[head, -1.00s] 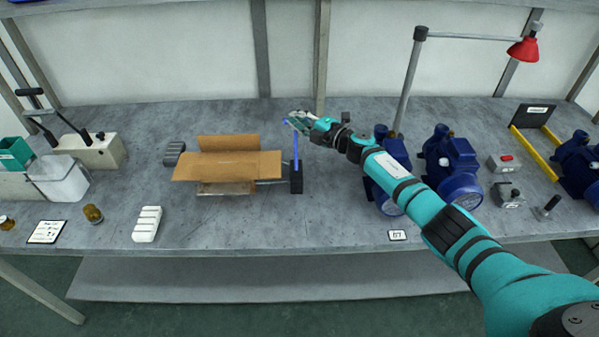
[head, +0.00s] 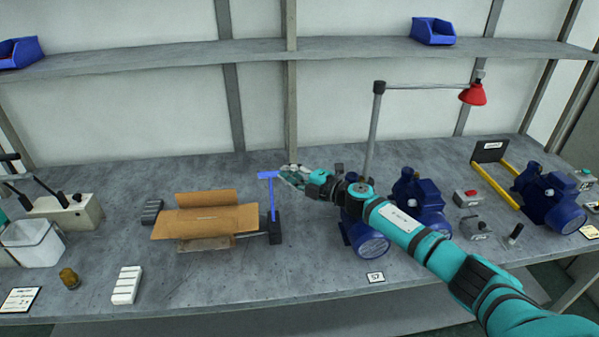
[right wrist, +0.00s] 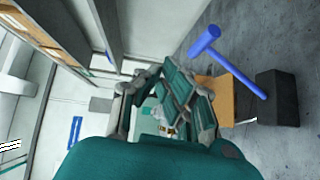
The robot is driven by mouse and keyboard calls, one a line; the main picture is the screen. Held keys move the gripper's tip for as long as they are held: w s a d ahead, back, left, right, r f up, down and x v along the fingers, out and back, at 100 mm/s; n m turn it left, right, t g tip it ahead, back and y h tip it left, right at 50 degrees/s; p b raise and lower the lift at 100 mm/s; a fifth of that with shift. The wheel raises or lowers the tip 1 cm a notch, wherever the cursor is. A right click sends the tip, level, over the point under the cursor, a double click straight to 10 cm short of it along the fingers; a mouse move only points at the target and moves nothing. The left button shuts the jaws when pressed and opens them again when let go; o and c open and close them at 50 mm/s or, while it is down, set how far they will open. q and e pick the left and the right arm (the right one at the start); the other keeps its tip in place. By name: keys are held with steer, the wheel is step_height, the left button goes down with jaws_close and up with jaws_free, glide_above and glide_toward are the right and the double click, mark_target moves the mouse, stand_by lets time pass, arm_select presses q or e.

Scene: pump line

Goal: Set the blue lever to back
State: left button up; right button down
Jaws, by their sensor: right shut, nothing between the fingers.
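The blue lever (head: 272,198) has a T-shaped handle on a thin stem rising from a black base (head: 275,229), at the right end of a brown cardboard piece. Its stem looks close to upright in the head view; its exact tilt is hard to tell. My right gripper (head: 290,177) is shut and empty, at handle height, just right of the handle. The right wrist view shows the lever handle (right wrist: 204,44) beside the shut fingers (right wrist: 172,108), not between them. Whether they touch is unclear. My left gripper is not in view.
The brown cardboard (head: 206,219) lies left of the lever. Blue pumps (head: 364,238) stand right of it, under my right arm. A lamp post (head: 372,135) with a red shade rises behind them. A shelf (head: 330,48) crosses above the bench.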

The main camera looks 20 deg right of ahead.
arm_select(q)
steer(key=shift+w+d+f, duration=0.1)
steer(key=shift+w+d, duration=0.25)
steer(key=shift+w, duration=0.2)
arm_select(e)
steer(key=s, duration=0.1)
steer(key=s+d+r, duration=0.1)
steer(key=s, duration=0.1)
steer(key=shift+d+r, duration=0.35)
steer(key=shift+r, duration=0.05)
steer(key=shift+s, duration=0.1)
